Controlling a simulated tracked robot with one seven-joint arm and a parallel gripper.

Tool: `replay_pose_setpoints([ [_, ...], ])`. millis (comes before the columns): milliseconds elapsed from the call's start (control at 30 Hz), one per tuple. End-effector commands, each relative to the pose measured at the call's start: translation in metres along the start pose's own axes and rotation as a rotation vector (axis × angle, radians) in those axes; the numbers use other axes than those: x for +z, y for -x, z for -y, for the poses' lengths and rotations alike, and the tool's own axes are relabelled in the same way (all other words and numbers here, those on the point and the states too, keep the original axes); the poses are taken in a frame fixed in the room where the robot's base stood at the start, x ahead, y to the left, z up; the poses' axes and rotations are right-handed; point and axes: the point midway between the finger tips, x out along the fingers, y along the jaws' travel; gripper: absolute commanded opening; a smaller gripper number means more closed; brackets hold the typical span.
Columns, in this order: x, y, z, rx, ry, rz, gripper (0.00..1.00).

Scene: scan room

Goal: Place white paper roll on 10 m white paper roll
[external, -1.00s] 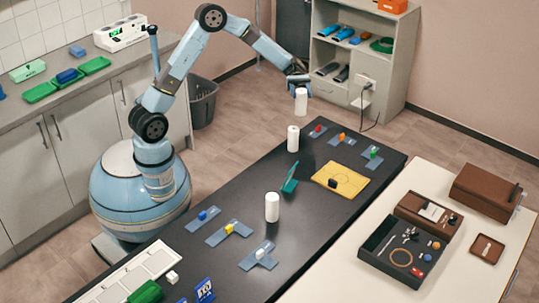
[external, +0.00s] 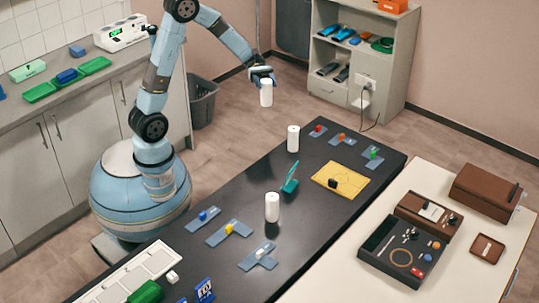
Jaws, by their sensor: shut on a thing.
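My gripper (external: 263,78) is shut on a white paper roll (external: 266,93) and holds it upright in the air, beyond the far left edge of the black table. A second white paper roll (external: 293,139) stands upright near the table's far left edge, to the right of and below the held one in the picture. A third white roll (external: 272,207) stands upright nearer the middle of the table. I cannot read any length marking on the rolls, so I cannot tell which is the 10 m one.
A teal stand (external: 290,180) is between the two standing rolls. Blue pieces with coloured blocks and a yellow board (external: 340,180) lie on the black table (external: 300,235). A grey bin (external: 202,103) and an open shelf (external: 352,62) stand behind. A pale table with brown boxes is at right.

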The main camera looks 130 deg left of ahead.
Motion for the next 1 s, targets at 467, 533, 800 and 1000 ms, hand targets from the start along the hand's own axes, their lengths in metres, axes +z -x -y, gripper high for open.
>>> replay_pose_setpoints([
  [467,-0.053,-0.026,-0.082,0.000,0.003,0.001,0.20],
  [533,-0.062,-0.028,-0.089,-0.001,0.003,0.001,0.20],
  [800,-0.082,-0.034,-0.105,-0.001,0.000,0.000,0.20],
  [1000,-0.094,-0.036,-0.111,-0.001,0.002,0.001,0.20],
])
